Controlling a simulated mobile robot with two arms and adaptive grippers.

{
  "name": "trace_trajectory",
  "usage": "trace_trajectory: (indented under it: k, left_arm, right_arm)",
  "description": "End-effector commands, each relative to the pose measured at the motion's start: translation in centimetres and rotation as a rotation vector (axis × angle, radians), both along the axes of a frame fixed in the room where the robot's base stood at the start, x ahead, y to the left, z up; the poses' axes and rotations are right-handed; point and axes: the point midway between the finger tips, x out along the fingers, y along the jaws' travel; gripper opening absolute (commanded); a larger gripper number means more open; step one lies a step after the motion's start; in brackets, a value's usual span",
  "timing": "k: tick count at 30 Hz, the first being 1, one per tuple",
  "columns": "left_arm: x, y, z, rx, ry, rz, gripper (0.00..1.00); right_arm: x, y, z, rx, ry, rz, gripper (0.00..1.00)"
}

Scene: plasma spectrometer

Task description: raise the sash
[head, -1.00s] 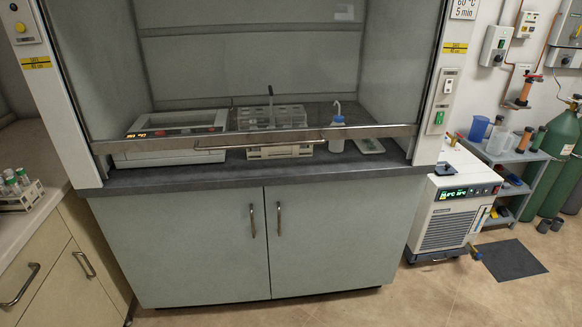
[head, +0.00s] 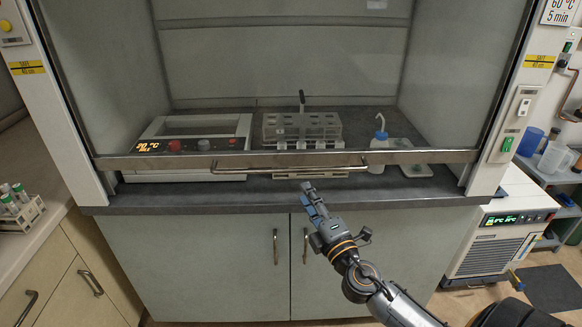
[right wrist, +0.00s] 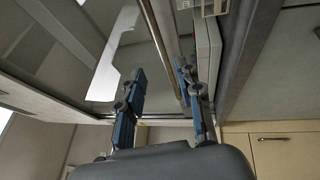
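The glass sash of the fume hood is low in the head view, with its metal bottom rail (head: 420,157) a little above the worktop. A long bar handle (head: 335,168) runs along the front of that rail. My right gripper (head: 311,188) is just below and in front of the handle, its fingers pointing up toward it. In the right wrist view the gripper's (right wrist: 160,75) two blue fingers are spread apart. A metal bar (right wrist: 164,40) shows in the gap between them; I cannot tell whether they touch it. My left gripper is not in view.
Behind the sash stand a heater with red knobs (head: 190,145), a clear tube rack (head: 300,128) and a wash bottle (head: 379,150). A cabinet (head: 190,260) is below the worktop. A chiller (head: 495,245) stands at the right.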

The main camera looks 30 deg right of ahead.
Motion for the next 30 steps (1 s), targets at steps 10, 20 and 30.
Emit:
trace_trajectory:
  k: [10,20,30]
  left_arm:
    - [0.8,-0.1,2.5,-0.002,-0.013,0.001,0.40]
    - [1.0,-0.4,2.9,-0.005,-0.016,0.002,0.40]
    - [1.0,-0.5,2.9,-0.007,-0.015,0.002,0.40]
  right_arm:
    - [7.1,-1.1,1.6,0.001,0.000,-0.002,0.35]
    - [9.6,-1.5,1.8,0.002,0.002,0.000,0.35]
    - [9.6,-1.5,1.7,0.002,0.002,0.000,0.15]
